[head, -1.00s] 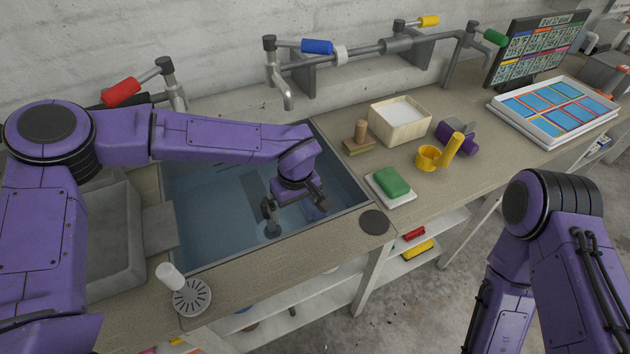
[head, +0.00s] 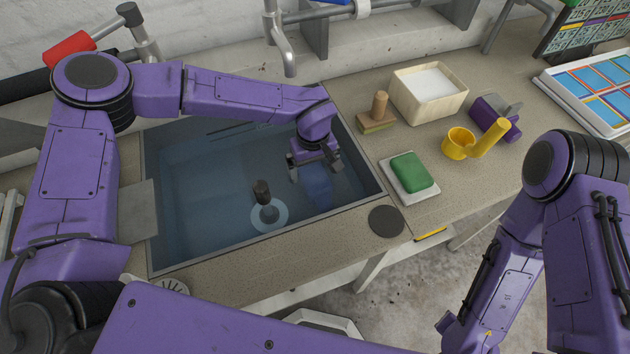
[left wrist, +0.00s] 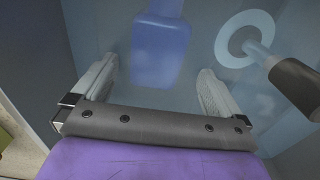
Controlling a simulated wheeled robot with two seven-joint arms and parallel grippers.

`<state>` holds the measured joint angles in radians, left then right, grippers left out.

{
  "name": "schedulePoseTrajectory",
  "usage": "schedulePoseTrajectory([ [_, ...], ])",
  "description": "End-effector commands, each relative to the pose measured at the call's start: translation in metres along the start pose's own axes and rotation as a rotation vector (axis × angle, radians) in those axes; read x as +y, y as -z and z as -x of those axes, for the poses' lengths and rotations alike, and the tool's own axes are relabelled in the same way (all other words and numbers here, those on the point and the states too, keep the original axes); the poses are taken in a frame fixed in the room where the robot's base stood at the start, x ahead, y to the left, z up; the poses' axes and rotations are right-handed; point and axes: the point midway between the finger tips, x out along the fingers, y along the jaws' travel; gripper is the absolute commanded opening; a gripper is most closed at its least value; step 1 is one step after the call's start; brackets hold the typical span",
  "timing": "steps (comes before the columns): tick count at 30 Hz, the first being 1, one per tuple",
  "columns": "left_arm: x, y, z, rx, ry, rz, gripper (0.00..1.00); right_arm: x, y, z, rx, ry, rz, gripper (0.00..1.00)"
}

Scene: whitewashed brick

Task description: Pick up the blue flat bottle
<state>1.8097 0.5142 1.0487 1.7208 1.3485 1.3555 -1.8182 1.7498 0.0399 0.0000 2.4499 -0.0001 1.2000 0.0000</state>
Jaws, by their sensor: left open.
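The blue flat bottle (head: 317,188) lies in the water-filled sink, partly hidden by my left gripper in the head view. In the left wrist view the bottle (left wrist: 160,52) is see-through blue, with its wide end towards me and its neck cut off by the top edge. My left gripper (head: 316,170) is open above the bottle. In the left wrist view its fingers (left wrist: 156,88) stand apart on either side of the bottle's wide end, not touching it. My right arm shows at the right, but its gripper is out of view.
The sink rim (head: 285,238) surrounds both. A green sponge on a white dish (head: 424,197), a yellow cup (head: 460,143) and a wooden box (head: 462,100) stand right of the sink.

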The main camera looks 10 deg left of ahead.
Motion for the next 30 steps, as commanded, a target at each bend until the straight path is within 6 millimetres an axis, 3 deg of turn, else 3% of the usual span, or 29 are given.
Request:
schedulePoseTrajectory([
  [7,0.004,-0.006,-0.040,-0.002,0.002,0.000,1.00,0.001,0.006,0.015,0.000,0.000,0.000,0.43],
  [14,0.004,-0.006,-0.045,0.000,0.000,0.001,1.00,0.001,0.006,0.014,0.000,0.000,0.000,0.43],
  [15,0.004,-0.006,-0.045,0.000,0.000,0.001,0.97,0.001,0.006,0.014,0.000,0.000,0.000,0.43],
  [20,0.004,-0.006,-0.045,0.000,0.000,0.001,0.45,0.001,0.006,0.014,0.000,0.000,0.000,0.43],
  [21,0.004,-0.006,-0.045,0.000,0.000,0.001,0.39,0.001,0.006,0.014,0.000,0.000,0.000,0.43],
  [30,0.005,-0.005,-0.037,0.002,-0.003,0.000,0.39,0.001,0.005,0.011,0.000,0.000,0.000,0.43],
])
